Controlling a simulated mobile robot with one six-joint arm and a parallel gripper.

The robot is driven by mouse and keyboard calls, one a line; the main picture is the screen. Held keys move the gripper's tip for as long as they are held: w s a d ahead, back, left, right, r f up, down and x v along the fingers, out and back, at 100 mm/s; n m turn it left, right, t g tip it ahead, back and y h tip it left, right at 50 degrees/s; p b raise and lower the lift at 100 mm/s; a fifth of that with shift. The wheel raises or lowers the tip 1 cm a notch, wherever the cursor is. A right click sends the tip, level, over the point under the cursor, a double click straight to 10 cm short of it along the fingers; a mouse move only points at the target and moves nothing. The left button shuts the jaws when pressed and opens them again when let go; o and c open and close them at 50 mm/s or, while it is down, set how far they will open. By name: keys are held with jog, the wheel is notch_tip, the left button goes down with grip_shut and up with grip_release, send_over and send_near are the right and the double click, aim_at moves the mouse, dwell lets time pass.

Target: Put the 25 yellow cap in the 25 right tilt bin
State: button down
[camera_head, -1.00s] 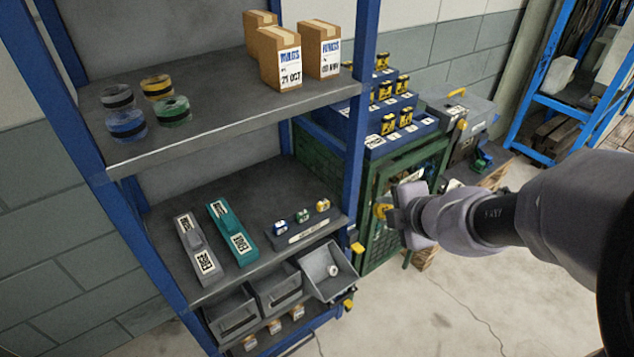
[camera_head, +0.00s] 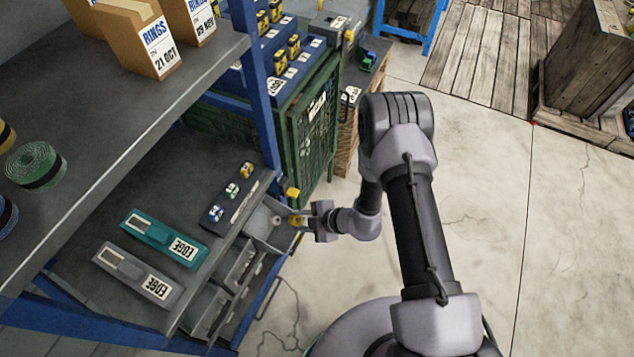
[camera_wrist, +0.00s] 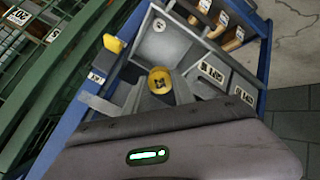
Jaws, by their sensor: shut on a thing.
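My gripper (camera_head: 308,219) is shut on the yellow cap (camera_head: 296,220), beside the front of the shelf. In the wrist view the round yellow cap (camera_wrist: 160,80), with a dark mark on top, sits between the two grey fingers (camera_wrist: 160,92). The right tilt bin (camera_head: 262,238) is grey and tipped open at the end of the bin row, just left of the cap in the head view. In the wrist view the bin (camera_wrist: 178,45) lies beyond the cap, with a small white round piece (camera_wrist: 158,25) inside. The cap appears above or beside the bin's opening; its height is unclear.
Two more grey tilt bins (camera_head: 240,265) stand along the row. A yellow corner piece (camera_head: 292,193) on the shelf post is close to my gripper. Teal (camera_head: 165,238) and grey (camera_head: 138,272) boxes lie on the shelf. Open floor lies to the right.

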jog(key=shift+a+f+b, duration=0.3)
jog(key=shift+f+b, duration=0.2)
jog(key=shift+f, duration=0.15)
jog(key=b+x, duration=0.5)
jog(key=x, duration=0.2)
jog(key=shift+a+f, duration=0.15)
jog(key=shift+a, duration=0.2)
jog(key=shift+w, duration=0.1)
